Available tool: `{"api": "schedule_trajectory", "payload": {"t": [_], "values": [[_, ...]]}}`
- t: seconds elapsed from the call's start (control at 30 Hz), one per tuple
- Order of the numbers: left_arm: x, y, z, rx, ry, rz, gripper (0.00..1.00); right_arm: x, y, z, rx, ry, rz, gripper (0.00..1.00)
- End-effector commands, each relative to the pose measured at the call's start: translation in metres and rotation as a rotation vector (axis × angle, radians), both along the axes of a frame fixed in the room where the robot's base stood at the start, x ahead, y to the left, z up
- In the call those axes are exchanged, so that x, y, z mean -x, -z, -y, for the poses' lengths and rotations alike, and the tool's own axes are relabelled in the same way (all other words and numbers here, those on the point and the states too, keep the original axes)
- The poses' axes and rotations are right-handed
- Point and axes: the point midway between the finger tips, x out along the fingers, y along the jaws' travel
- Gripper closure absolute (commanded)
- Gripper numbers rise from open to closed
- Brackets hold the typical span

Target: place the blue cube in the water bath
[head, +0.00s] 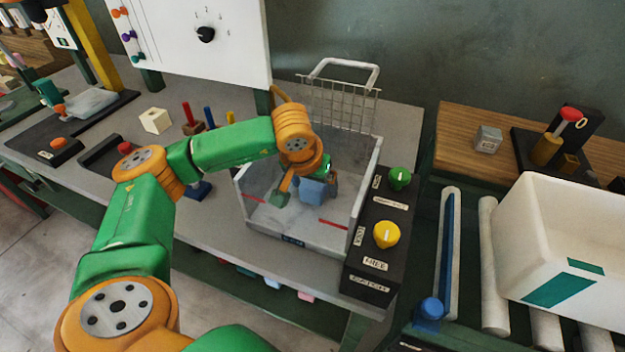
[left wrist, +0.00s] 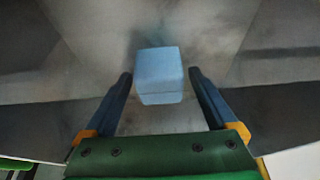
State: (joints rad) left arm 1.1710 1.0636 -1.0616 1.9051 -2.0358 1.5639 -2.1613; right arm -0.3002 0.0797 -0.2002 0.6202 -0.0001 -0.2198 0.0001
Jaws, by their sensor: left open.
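The water bath (head: 254,222) is a clear-walled tub with red marks on the grey bench. The light blue cube (head: 311,193) is inside it, low down near the middle. My left gripper (head: 306,186) reaches down into the bath from above, with its fingers open around or just above the cube. In the left wrist view the cube (left wrist: 159,74) sits between the two open fingertips, with a gap on each side. I cannot tell whether the cube touches the bath floor. My right gripper is not in view.
A wire basket (head: 338,103) with a handle stands at the bath's back. A dark panel with a green knob (head: 399,178) and a yellow knob (head: 386,234) adjoins its right side. A cream block (head: 155,121) lies left on the bench. A white bin (head: 560,235) stands right.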

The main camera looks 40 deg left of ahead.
Motion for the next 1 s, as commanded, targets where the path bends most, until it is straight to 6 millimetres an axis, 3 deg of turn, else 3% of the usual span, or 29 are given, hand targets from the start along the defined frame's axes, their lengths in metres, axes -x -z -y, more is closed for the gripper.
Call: {"api": "schedule_trajectory", "payload": {"t": [0.3, 0.5, 1.0], "values": [[0.028, -0.074, 0.007, 0.000, 0.002, 0.008, 0.09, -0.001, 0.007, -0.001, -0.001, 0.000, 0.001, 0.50], [0.042, -0.107, 0.011, 0.001, 0.002, 0.003, 0.09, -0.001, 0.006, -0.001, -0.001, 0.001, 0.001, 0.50], [0.045, -0.113, 0.011, 0.000, 0.000, 0.000, 0.09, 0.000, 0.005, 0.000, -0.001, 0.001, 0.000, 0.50]]}}
